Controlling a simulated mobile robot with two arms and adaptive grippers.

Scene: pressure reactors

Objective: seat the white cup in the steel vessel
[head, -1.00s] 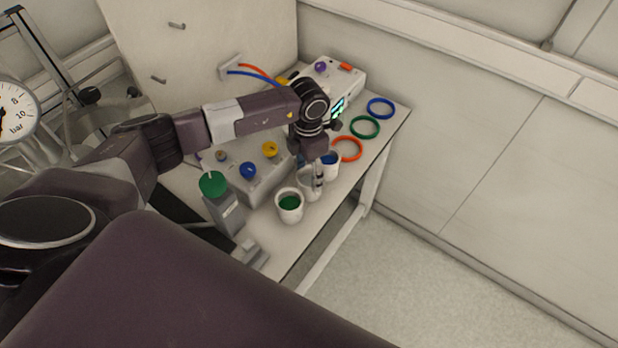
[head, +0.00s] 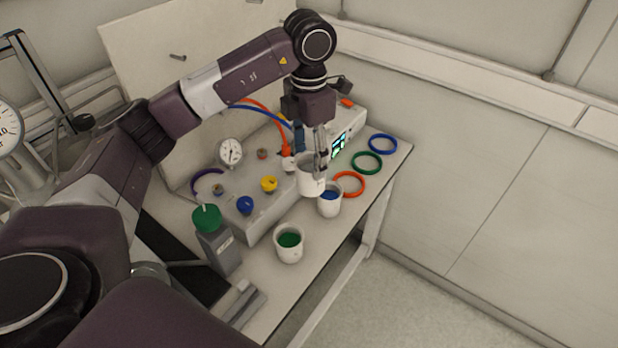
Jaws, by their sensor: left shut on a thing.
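A white cup (head: 311,180) hangs from my left gripper (head: 321,160), whose fingers are shut on its rim. The cup is roughly upright and looks raised above the bench, in front of the grey control box. A white cup with blue inside (head: 329,202) stands just below and right of it on the bench. A white cup with green inside (head: 289,243) stands nearer. I cannot make out the steel vessel for certain in this view. My right gripper is not in view.
The control box (head: 262,200) carries knobs, a gauge (head: 230,152) and hoses. Orange (head: 349,184), green (head: 367,163) and blue (head: 382,144) rings lie along the right bench edge. The floor at right is clear.

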